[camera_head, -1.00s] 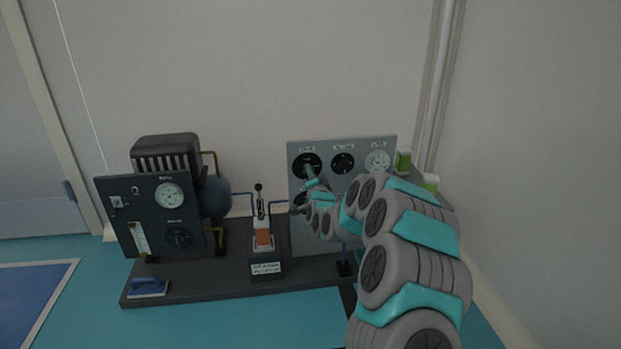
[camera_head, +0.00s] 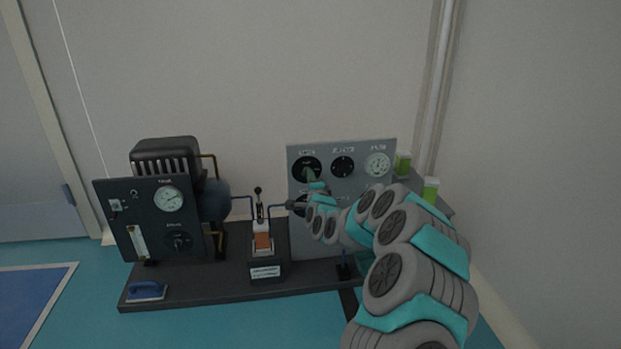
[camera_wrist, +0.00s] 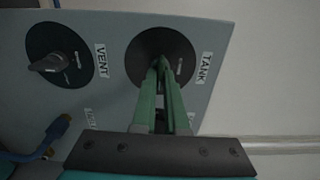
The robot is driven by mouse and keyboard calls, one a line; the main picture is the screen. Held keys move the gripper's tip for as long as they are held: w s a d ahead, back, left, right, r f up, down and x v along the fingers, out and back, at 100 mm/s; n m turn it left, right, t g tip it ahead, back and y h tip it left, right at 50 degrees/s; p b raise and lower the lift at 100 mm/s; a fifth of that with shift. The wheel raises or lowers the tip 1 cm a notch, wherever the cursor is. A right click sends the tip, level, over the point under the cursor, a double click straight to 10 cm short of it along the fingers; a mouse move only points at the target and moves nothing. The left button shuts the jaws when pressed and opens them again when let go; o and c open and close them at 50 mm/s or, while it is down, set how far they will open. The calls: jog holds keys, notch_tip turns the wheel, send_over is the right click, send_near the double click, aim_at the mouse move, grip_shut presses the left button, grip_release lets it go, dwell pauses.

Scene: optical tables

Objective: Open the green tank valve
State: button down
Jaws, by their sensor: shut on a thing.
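The tank valve is a round dark dial (camera_wrist: 176,47) beside a "TANK" label in the wrist view. In the head view its dial (camera_head: 300,163) is at the upper left of the grey panel (camera_head: 352,190). My gripper (camera_wrist: 160,65) has green fingers that come together at the dial's centre, shut on the valve's knob. The fingers hide most of the knob, so its angle and colour cannot be told. In the head view my gripper (camera_head: 311,176) reaches the dial from below right.
A vent dial (camera_wrist: 58,55) with a grey knob is beside the tank dial. A gauge (camera_head: 377,165) is at the panel's upper right. A lever unit (camera_head: 265,270) and a dark pump panel (camera_head: 150,215) stand to the left. Green-topped things (camera_head: 431,189) stand right of the panel.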

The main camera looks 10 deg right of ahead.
jog(key=shift+f, duration=0.15)
jog(key=c, duration=1)
grip_release()
jog(key=shift+o, duration=0.2)
jog(key=shift+s, duration=0.15)
jog(key=s+p, duration=0.1)
jog(key=s, duration=0.6)
jog(key=shift+s, duration=0.3)
